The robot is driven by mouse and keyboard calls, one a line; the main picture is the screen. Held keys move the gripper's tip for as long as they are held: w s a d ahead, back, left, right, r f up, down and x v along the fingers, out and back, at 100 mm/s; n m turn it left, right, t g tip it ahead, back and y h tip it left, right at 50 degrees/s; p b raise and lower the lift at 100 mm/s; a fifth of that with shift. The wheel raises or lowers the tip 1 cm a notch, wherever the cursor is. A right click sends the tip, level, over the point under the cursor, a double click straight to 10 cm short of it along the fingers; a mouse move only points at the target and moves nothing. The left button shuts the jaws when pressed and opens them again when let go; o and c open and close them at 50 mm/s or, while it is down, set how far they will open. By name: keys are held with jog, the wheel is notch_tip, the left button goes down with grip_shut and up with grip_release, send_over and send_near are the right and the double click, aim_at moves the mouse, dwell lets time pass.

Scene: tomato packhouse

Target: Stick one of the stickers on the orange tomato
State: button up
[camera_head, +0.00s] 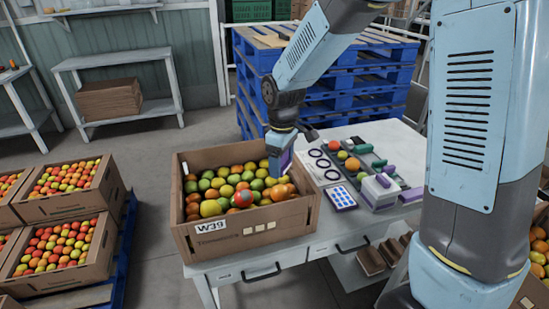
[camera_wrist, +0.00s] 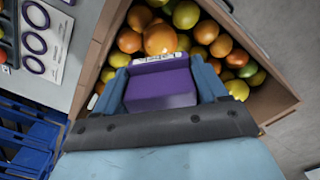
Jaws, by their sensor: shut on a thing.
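My gripper (camera_head: 281,163) is shut on a purple block (camera_wrist: 160,90) with a pale, marked front edge. It holds the block over the cardboard box (camera_head: 212,247) of mixed tomatoes. In the wrist view my gripper (camera_wrist: 163,68) points at a large orange tomato (camera_wrist: 160,39) in the box, just beyond the block's edge; I cannot tell if they touch. Another orange tomato (camera_head: 352,164) sits in a row on the table with a red one (camera_head: 333,145) and a yellow one (camera_head: 342,155). A white sheet with blue dots (camera_head: 341,197), perhaps the stickers, lies at the table's front.
A card with dark rings (camera_head: 320,165) lies right of the box. A purple-and-white device (camera_head: 380,190) stands on the table (camera_head: 408,150). Blue pallets (camera_head: 350,88) are stacked behind. More tomato boxes (camera_head: 66,189) stand at left, across open floor.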

aim_at(281, 188)
jog(key=shift+s+f, duration=0.1)
jog(key=shift+f, duration=2.75)
jog(key=shift+f, duration=0.55)
jog(key=shift+r, duration=0.1)
jog(key=shift+r, duration=3.45)
